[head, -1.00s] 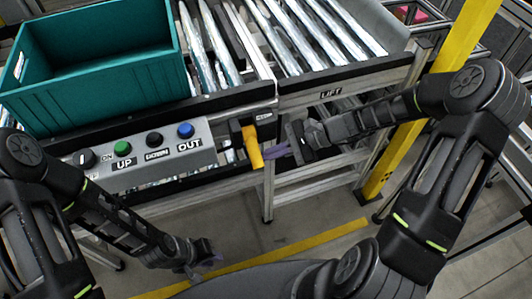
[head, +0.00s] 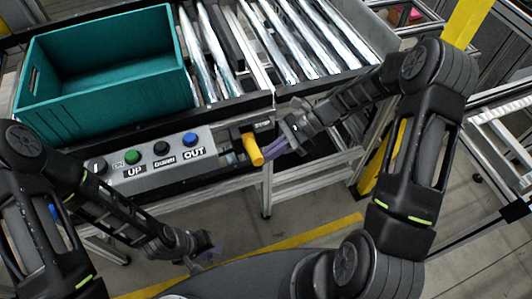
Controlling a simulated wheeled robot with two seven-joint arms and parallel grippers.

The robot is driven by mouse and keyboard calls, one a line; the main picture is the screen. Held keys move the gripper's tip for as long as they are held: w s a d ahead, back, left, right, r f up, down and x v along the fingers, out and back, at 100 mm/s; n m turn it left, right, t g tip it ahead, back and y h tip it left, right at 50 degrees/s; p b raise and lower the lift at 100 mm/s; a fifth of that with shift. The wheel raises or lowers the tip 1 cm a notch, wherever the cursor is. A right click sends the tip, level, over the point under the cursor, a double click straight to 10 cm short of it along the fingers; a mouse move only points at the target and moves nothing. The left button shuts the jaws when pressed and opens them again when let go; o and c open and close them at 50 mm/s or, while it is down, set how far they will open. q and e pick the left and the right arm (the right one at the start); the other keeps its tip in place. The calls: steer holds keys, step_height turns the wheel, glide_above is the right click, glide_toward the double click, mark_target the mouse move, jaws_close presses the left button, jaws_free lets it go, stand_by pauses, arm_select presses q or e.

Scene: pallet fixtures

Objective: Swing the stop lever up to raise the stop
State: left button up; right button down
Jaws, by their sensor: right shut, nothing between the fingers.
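The yellow stop lever (head: 253,149) sticks out from a black mount on the front rail of the conveyor, right of the button box. It hangs downward, with its lower end tilted a little to the right. My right gripper (head: 272,149) is shut and empty. Its purple fingers point left, right beside the lever's lower part; I cannot tell whether they touch it. My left gripper (head: 208,250) is low over the floor, below the button box and away from the lever; its jaws are too unclear to read. The stop itself cannot be made out.
A grey button box (head: 160,162) with UP, DOWN and OUT buttons is left of the lever. A teal crate (head: 110,110) sits on the rollers behind it. A yellow post (head: 465,22) stands at the right. The floor in front is open.

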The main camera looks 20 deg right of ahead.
steer(key=shift+w+r+p, duration=0.15)
steer(key=shift+r+p, duration=0.15)
steer(key=shift+r, duration=0.55)
steer(key=shift+w+r, duration=0.15)
steer(key=shift+r, duration=0.1)
step_height(320, 180, down, 4)
steer(key=s+d+b, duration=0.2)
steer(key=b, duration=0.1)
steer(key=w+b+v, duration=0.1)
steer(key=v, duration=0.8)
steer(key=shift+w, duration=0.35)
steer(key=shift+a, duration=0.15)
